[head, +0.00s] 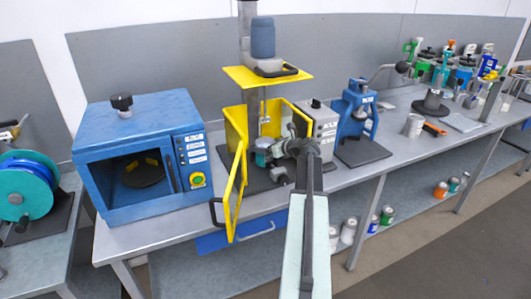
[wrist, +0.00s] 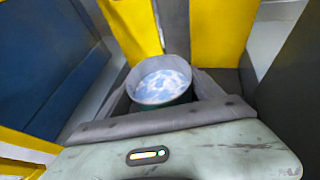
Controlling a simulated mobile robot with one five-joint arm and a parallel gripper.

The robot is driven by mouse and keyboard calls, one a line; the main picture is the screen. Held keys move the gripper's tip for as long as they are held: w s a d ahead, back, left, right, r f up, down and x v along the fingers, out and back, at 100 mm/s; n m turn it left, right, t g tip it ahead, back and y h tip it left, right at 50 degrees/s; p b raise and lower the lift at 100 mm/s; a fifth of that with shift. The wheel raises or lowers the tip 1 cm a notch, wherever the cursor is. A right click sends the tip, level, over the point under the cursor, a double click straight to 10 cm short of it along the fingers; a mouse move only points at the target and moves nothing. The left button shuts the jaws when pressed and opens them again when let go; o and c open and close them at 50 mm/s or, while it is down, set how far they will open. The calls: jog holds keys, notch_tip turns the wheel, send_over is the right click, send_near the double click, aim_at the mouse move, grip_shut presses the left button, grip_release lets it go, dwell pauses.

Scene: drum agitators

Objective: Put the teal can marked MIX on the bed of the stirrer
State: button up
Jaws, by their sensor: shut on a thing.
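The teal can (head: 262,158) is held in my gripper (head: 270,152), inside the yellow guard of the stirrer (head: 262,75). In the wrist view the can (wrist: 161,86) has a pale rim and a cloudy blue-white top, with my gripper's fingers (wrist: 162,100) closed around its sides. No MIX marking is readable. The stirrer's dark bed (head: 262,182) lies below the can. I cannot tell whether the can touches it. The stirrer's shaft (head: 264,112) hangs down close above the can.
The yellow guard door (head: 236,195) stands swung open at the front left. A blue oven-like machine (head: 145,155) is on the left and a blue press-like machine (head: 358,115) on the right. A grey control box (head: 322,128) stands right beside the stirrer.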

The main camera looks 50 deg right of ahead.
jog(key=shift+f, duration=0.1)
jog(key=o, duration=2)
jog(key=shift+s+r, duration=0.35)
jog(key=shift+r, duration=0.1)
jog(key=p+v, duration=0.4)
jog(key=v, duration=0.7)
jog(key=shift+s+p, duration=0.2)
jog(key=shift+p, duration=0.1)
jog(key=shift+f, duration=0.1)
